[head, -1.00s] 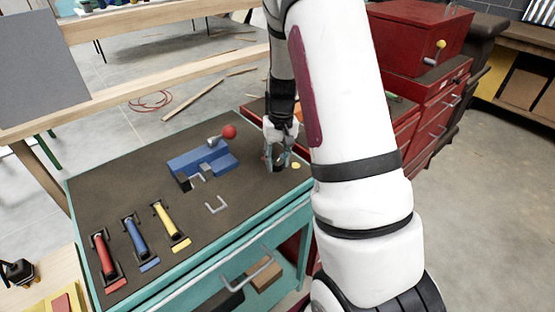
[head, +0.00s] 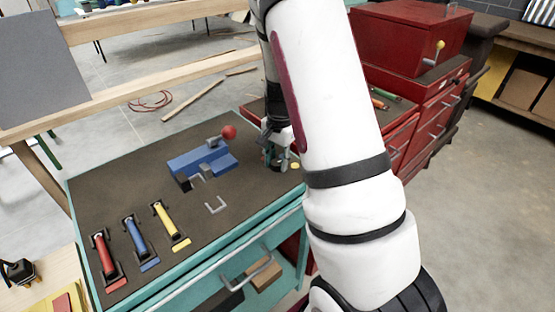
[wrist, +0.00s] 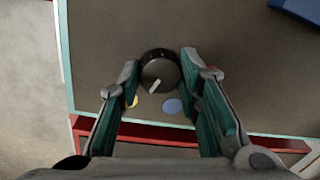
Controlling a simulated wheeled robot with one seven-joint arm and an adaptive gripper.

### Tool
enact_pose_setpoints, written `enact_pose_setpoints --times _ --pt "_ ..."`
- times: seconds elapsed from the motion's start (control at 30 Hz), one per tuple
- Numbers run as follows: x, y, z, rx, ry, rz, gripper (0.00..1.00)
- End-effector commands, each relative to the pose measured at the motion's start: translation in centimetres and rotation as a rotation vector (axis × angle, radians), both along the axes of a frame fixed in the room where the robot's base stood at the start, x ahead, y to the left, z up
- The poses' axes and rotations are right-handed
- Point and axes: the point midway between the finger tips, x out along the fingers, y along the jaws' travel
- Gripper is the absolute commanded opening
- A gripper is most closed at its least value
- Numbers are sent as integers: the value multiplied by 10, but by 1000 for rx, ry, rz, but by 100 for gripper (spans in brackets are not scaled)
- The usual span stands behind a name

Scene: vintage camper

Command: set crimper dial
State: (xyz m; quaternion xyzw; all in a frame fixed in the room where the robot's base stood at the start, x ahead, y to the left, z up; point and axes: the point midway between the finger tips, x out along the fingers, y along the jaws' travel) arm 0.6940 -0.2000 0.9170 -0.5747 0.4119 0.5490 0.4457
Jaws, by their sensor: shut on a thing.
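The dial (wrist: 160,72) is a round black knob with a dull top and a white pointer line. In the wrist view the pointer slants down and slightly left, between a yellow dot (wrist: 132,102) and a blue dot (wrist: 172,105) on the bench top. My gripper (wrist: 159,73) is shut on the dial, one finger at each side. In the head view my gripper (head: 277,160) is at the bench's right corner and mostly hides the dial; the yellow dot (head: 295,166) shows beside it. The blue crimper (head: 190,163), with a red ball lever (head: 229,132), stands left of it.
Red (head: 107,258), blue (head: 136,239) and yellow (head: 166,221) handled tools lie at the left of the teal bench (head: 225,188). A grey U-shaped piece (head: 216,206) lies in front of the crimper. A red cabinet (head: 405,45) stands behind my arm.

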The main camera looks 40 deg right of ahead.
Motion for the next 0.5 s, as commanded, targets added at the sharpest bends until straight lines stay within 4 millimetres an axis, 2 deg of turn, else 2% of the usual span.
enact_pose_setpoints --times 0.2,0.5 --pt "0 0 1 -1 -1 -111 4" --pt "0 0 0 -1 -1 -178 4"
